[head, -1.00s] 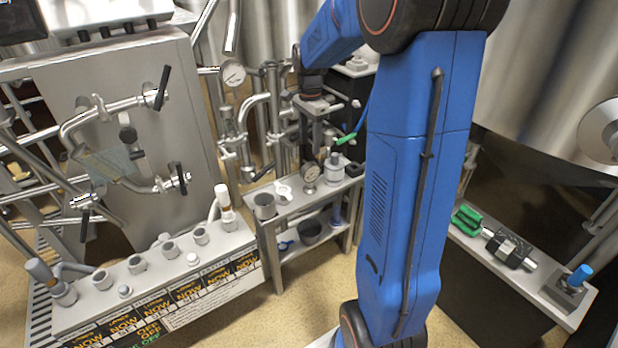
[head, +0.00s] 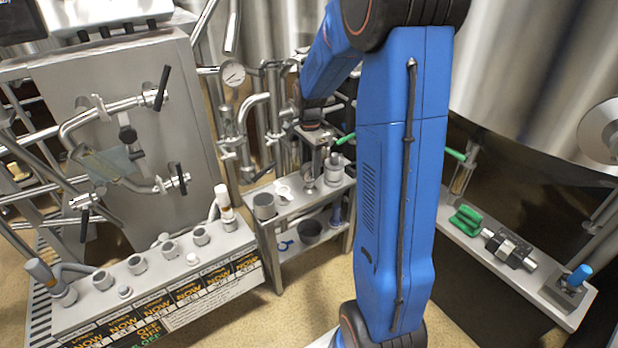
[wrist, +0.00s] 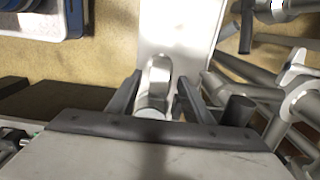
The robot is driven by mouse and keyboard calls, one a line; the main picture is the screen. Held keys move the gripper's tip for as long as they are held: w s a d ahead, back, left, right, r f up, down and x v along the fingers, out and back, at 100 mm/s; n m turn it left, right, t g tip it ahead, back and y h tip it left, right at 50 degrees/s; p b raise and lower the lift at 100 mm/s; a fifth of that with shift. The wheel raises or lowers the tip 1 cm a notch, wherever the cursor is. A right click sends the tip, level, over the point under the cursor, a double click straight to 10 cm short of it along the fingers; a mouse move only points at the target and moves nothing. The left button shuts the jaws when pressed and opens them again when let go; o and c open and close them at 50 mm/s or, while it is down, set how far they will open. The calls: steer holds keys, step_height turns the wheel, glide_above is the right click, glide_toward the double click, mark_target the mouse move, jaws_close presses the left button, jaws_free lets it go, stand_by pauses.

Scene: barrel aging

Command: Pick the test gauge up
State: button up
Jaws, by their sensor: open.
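The test gauge (head: 308,182) stands on the small steel shelf (head: 292,206) in the head view, small and partly hidden by my gripper. My gripper (head: 316,160) is low over the shelf at the gauge. In the wrist view, my gripper (wrist: 160,98) is open, with its dark fingers apart. A rounded shiny metal piece (wrist: 158,78), apparently the gauge, lies between them. I cannot tell whether either finger touches it.
A metal cup (head: 264,206) stands at the shelf's left end, and a lidded canister (head: 334,170) stands right of the gauge. Pipes with a dial (head: 233,73) rise behind. A dark cup (head: 310,231) sits on the lower shelf. A bench (head: 530,277) is at right.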

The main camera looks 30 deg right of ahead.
jaws_close()
steer(key=shift+r, duration=0.7)
stand_by(1.0)
steer(key=shift+r, duration=4.4)
